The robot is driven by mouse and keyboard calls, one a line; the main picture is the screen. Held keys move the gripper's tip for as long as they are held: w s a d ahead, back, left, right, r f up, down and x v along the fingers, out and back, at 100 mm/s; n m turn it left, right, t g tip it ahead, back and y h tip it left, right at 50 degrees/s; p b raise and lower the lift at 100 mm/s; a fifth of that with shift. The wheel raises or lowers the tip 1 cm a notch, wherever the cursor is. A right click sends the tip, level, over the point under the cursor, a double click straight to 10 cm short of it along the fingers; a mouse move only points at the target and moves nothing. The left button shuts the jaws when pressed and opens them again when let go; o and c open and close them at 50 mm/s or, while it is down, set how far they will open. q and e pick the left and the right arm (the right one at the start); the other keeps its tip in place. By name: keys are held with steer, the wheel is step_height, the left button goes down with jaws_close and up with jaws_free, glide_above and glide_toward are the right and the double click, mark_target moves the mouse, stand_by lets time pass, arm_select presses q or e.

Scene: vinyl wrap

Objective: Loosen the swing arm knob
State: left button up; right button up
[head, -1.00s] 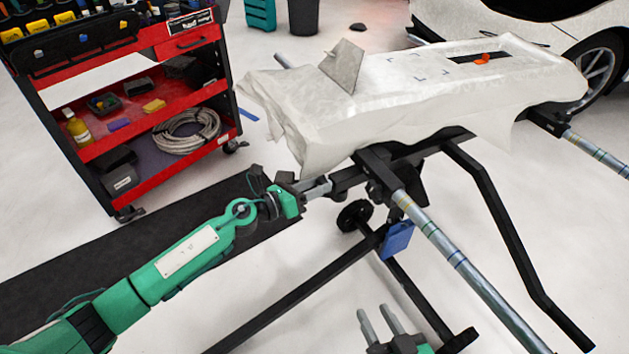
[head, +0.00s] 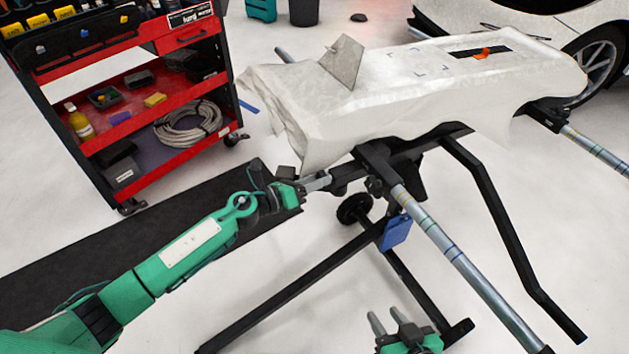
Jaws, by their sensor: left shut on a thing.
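My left gripper (head: 322,181) reaches in from the left, at the near left end of the stand's black swing arm (head: 347,172). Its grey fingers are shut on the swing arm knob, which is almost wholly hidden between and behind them. I cannot tell how far the knob is turned. My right gripper (head: 388,322) is low in the picture, in front of the stand. Its two grey fingers are apart and empty, pointing up.
The stand holds a panel draped in white wrap (head: 430,95). A banded metal tube (head: 450,250) and black legs (head: 510,220) stand near my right gripper. A blue tag (head: 396,232) hangs below. A red tool cart (head: 150,100) is at the left, a car (head: 590,40) behind.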

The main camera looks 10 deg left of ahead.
arm_select(q)
steer(key=o, duration=1)
